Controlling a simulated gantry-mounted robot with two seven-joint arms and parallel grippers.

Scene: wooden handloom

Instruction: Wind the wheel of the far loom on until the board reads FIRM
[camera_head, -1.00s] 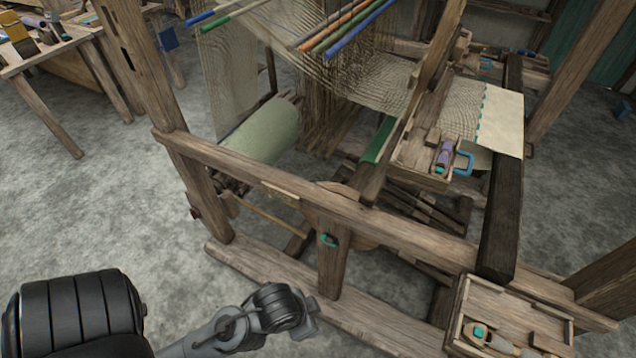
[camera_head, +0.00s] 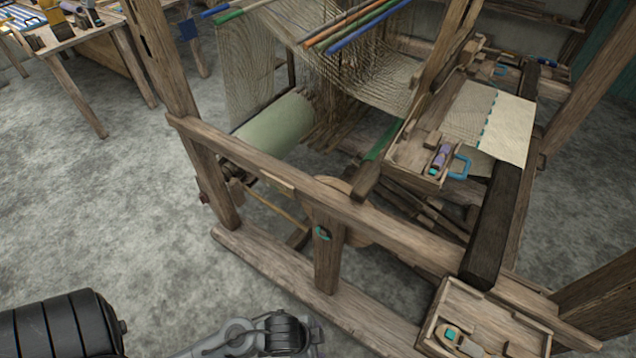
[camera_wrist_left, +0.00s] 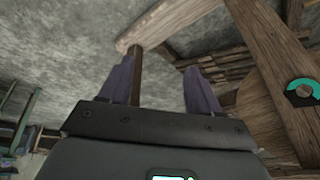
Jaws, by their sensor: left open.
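The loom's round wooden wheel (camera_head: 358,235) sits behind the side rail and a short post, which hide much of it. A teal ring-shaped part (camera_head: 322,233) shows at that post. In the left wrist view the wheel (camera_wrist_left: 258,115) is at the right, with the teal ring (camera_wrist_left: 302,92) near the right edge. My left gripper (camera_wrist_left: 160,80) is open and empty, its two dark fingers apart. In the head view my left arm is low at the bottom, short of the loom; its fingers are not clear there. No board reading is visible. My right gripper is not in view.
The loom's side rail (camera_head: 260,178) and floor beam (camera_head: 275,275) lie between my left arm and the wheel. A wooden box (camera_head: 490,325) with a shuttle is at lower right. A cluttered table (camera_head: 75,40) stands at upper left. The grey floor (camera_head: 100,200) at left is clear.

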